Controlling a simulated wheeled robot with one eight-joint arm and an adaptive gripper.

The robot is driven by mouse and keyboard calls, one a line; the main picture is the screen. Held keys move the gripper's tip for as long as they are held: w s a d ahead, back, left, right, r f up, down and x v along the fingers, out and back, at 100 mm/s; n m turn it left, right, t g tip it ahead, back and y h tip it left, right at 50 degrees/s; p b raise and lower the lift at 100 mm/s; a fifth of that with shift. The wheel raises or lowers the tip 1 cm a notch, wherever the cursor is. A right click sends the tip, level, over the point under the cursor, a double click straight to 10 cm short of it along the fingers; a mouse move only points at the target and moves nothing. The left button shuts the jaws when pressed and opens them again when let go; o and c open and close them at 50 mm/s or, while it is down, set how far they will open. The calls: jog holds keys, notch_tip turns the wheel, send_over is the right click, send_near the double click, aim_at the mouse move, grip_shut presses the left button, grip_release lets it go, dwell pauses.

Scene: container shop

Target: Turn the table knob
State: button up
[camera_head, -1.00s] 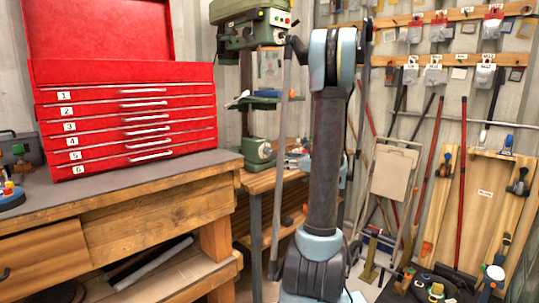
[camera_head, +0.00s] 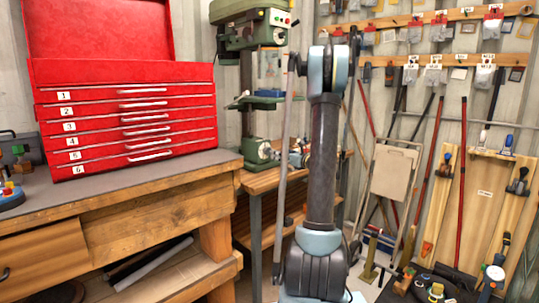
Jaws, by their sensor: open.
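A green drill press (camera_head: 246,38) stands behind the wooden workbench, left of my arm. Its small green work table (camera_head: 254,103) sits partway up the column. A round green part with a pale centre (camera_head: 258,150) is low on the machine, close to the bench at the back. I cannot tell which small part is the table knob. My arm rises at the picture's centre and hides what is behind it. My gripper cannot be seen.
A red tool chest with numbered drawers (camera_head: 130,125) stands on the wooden workbench (camera_head: 140,222) at left. A wooden rear bench (camera_head: 265,181) is beside my arm. Tools hang and lean along the right wall. A dark surface with small items (camera_head: 405,292) is at lower right.

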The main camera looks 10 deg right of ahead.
aim_at(269, 151)
jog(key=x, duration=0.8)
jog(key=shift+a, duration=0.1)
jog(key=c, duration=1.1)
